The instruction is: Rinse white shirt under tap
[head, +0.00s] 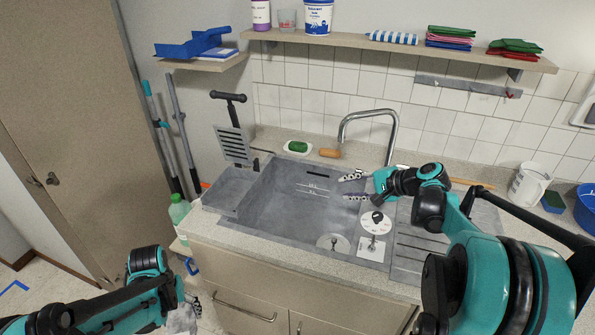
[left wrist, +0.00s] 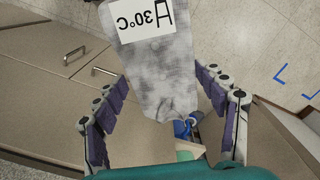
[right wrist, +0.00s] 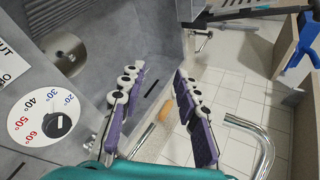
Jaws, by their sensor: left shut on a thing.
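A greyish-white cloth, likely the shirt, with a label reading A 30°C, hangs in my left gripper (left wrist: 165,110). It shows in the left wrist view (left wrist: 160,70) and at the bottom of the head view (head: 181,320). My left gripper is shut on it, low in front of the cabinet, left of the sink. The grey sink (head: 280,205) has a curved metal tap (head: 370,113) at its back. My right gripper (head: 354,186) is open and empty over the sink's right side, below the tap. A temperature dial (head: 375,221) sits on the sink's right ledge.
A lever on a white plate (head: 371,247) is in front of the dial. An orange brush or bar (head: 330,153) and a green soap (head: 298,147) lie behind the sink. A green bottle (head: 180,212) stands left. A white bucket (head: 528,185) stands far right.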

